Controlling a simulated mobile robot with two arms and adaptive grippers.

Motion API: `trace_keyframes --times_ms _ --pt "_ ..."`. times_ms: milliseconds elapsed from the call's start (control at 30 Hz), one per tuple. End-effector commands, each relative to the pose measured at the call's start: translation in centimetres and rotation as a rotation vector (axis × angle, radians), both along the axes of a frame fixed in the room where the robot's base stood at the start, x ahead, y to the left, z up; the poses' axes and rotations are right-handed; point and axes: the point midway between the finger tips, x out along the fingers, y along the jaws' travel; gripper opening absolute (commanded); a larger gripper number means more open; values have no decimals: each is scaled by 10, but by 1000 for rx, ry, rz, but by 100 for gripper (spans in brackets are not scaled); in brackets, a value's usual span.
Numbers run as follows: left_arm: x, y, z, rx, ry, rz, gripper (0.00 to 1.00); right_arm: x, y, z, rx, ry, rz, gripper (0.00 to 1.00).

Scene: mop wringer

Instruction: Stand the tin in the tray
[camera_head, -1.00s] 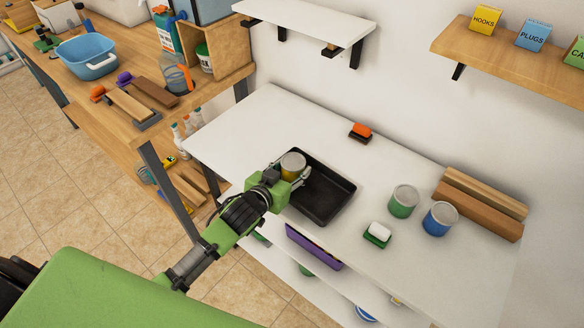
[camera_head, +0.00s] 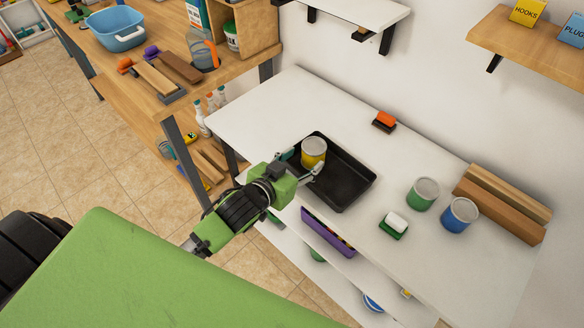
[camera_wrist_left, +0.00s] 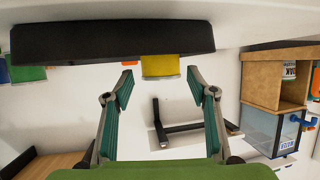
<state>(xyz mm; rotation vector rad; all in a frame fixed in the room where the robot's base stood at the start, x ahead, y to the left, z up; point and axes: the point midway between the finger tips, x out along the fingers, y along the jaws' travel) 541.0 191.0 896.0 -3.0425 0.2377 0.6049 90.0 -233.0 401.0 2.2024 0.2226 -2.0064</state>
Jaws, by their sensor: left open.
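A yellow tin (camera_head: 314,154) with a grey lid stands upright in the left end of the black tray (camera_head: 345,188) on the white table. In the left wrist view, which looks upside down, the tin (camera_wrist_left: 160,66) shows against the dark tray (camera_wrist_left: 60,45), just past and between the fingertips. My left gripper (camera_head: 301,165) is at the tray's near left edge, with its fingers spread; in the wrist view the left gripper (camera_wrist_left: 160,83) is open and empty, with a gap to the tin. The tin's base is hidden by the tray wall in the wrist view. My right gripper is not in view.
A green tin (camera_head: 422,194), a blue tin (camera_head: 459,215) and a green-and-white sponge block (camera_head: 394,226) stand right of the tray. Wooden blocks (camera_head: 500,208) lie along the wall. An orange-topped brush (camera_head: 384,121) lies behind. The table left of the tray is clear.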

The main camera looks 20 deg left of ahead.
Motion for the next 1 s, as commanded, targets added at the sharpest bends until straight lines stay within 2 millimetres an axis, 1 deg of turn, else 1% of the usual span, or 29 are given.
trace_keyframes --times_ms 33,100,200,300,467,1000 --pt "-11 2 2 0 2 0 52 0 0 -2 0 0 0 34" --pt "-23 4 8 0 2 0 52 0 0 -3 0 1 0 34" --pt "-37 6 14 1 1 1 52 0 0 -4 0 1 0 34" --pt "-45 8 18 1 1 1 52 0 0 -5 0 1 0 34" --pt "-51 9 21 1 1 1 52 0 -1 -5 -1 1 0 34" --pt "-52 9 19 4 11 6 52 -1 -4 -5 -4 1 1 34"
